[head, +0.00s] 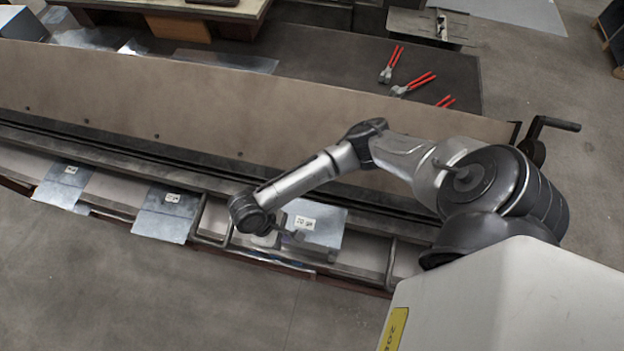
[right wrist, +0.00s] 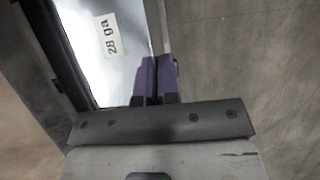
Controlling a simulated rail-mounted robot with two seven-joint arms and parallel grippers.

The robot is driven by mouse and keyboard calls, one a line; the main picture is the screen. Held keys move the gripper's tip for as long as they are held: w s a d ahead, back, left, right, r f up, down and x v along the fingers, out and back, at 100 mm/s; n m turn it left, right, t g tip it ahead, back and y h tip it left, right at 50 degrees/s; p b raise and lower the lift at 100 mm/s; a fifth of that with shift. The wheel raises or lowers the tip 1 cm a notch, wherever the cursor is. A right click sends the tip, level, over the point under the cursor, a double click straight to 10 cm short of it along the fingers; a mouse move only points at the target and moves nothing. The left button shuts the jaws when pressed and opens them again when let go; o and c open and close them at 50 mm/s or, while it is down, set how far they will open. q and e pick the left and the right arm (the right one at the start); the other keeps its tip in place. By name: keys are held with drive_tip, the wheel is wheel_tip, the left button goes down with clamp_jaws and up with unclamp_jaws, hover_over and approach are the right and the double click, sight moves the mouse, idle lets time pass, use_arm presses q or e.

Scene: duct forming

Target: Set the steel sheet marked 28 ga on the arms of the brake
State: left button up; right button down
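The steel sheet marked 28 ga (head: 328,232) is a shiny plate with a white label, at the brake's front between two bent bar arms (head: 226,232) (head: 391,262). I cannot tell whether it rests on anything. My right gripper (head: 293,236) is at the sheet's near-left part in the head view. In the right wrist view its purple fingers (right wrist: 157,75) are close together, with the sheet's edge between them. The long brake (head: 200,108) crosses the head view. My left gripper is not in view.
Two other labelled sheets (head: 168,214) (head: 63,185) lie along the brake's front to the left. Red-handled pliers (head: 412,84) lie on a dark mat behind the brake. A crank handle (head: 550,124) sticks out at the brake's right end. The floor in front is clear.

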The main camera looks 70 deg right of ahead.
drive_tip(key=shift+s+a, duration=0.1)
drive_tip(key=shift+a, duration=0.3)
